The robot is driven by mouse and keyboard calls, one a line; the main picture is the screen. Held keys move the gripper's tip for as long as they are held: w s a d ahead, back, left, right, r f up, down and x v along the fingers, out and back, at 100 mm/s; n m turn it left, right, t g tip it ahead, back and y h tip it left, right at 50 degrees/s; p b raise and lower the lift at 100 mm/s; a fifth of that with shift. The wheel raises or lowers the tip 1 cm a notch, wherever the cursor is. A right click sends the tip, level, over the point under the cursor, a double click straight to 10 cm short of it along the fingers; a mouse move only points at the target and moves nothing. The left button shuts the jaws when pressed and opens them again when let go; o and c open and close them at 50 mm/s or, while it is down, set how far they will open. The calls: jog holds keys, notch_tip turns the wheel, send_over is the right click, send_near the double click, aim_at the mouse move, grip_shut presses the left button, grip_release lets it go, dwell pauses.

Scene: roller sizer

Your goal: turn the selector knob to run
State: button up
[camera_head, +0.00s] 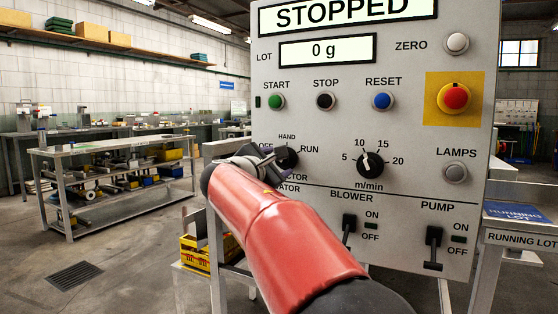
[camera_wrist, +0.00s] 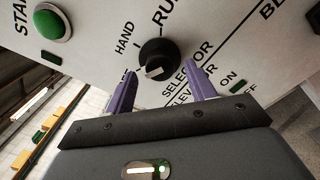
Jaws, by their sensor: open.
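The selector knob (camera_head: 288,156) is black and sits on the grey control panel (camera_head: 330,120), with OFF, HAND and RUN printed around it. My gripper (camera_head: 268,166) is in front of the panel and covers part of the knob and its lower label. In the wrist view the knob (camera_wrist: 157,55) lies between my two purple fingers, near their tips, with a visible gap on each side. The fingers are open. The knob's pale mark is on its lower side, away from RUN, roughly towards OFF; OFF is mostly hidden behind the left finger. The display (camera_head: 345,13) reads STOPPED.
START (camera_head: 276,102), STOP (camera_head: 325,101) and RESET (camera_head: 382,101) buttons sit above the knob. A speed dial (camera_head: 370,164) and red emergency button (camera_head: 455,97) are to the right. Blower (camera_head: 348,226) and pump (camera_head: 434,240) switches are lower down.

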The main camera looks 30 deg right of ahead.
jog(key=shift+x, duration=1.05)
jog(key=shift+c, duration=0.2)
jog(key=c, duration=0.9)
